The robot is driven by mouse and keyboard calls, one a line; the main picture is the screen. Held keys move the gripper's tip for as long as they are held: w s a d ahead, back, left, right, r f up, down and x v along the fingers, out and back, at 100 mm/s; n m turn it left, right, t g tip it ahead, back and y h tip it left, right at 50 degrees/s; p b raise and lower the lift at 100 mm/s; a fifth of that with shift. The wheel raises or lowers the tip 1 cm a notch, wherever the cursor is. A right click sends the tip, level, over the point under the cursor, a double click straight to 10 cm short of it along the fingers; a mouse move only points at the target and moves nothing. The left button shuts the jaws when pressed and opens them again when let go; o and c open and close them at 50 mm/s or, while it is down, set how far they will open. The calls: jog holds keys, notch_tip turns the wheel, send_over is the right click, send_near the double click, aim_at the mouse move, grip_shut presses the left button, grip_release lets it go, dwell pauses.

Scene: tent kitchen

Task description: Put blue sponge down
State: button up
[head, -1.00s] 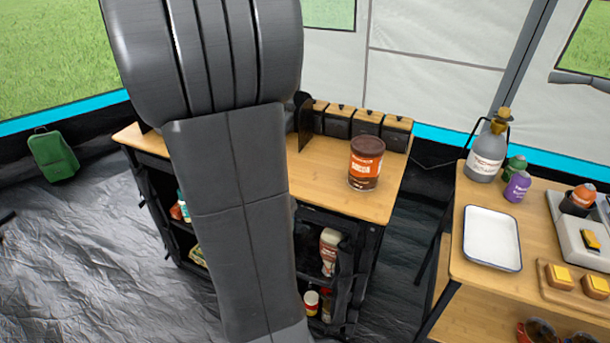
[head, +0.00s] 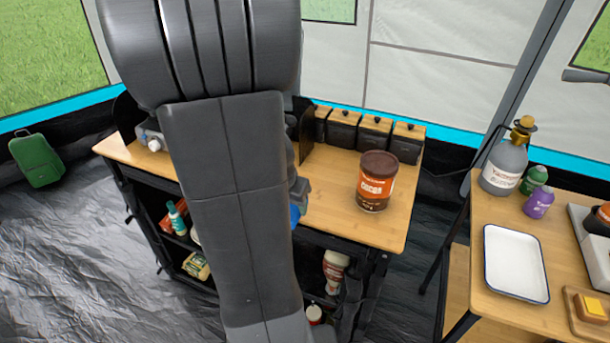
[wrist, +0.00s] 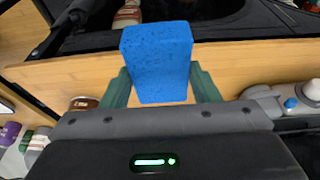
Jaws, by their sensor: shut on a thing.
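In the wrist view the blue sponge (wrist: 157,60) is a bright blue block standing out between the two dark green fingers of my gripper (wrist: 158,90). My gripper is shut on it. The wooden top (wrist: 225,65) of the cabinet shows behind the sponge; I cannot tell whether they touch. In the head view only a small blue edge of the sponge (head: 295,214) shows beside my arm, over the front part of the wooden top (head: 335,215). My arm hides most of the gripper there.
A brown cocoa tin (head: 376,182) stands on the top to the right of my arm. Several dark canisters (head: 375,134) with wooden lids line the back edge. A side table with a white tray (head: 515,262) stands at the right. Bare wood lies around the tin.

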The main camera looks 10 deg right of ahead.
jog(key=w+d+p, duration=0.1)
jog(key=w+d, duration=0.1)
jog(key=w, duration=0.1)
jog(key=w+d+p, duration=0.1)
jog(key=w+d, duration=0.1)
jog(key=w, duration=0.1)
jog(key=w+d, duration=0.2)
jog(key=w, duration=0.1)
jog(key=shift+w+d+p, duration=0.2)
jog(key=shift+w+p, duration=0.05)
jog(key=shift+p, duration=0.15)
jog(key=shift+w+d, duration=0.1)
jog(key=shift+w, duration=0.05)
jog(key=shift+f, duration=1.75)
jog(key=shift+f, duration=0.2)
jog(key=o, duration=0.9)
jog(key=shift+r, duration=0.2)
jog(key=shift+r, duration=0.25)
jog(key=v, duration=1.1)
jog(key=shift+r, duration=0.25)
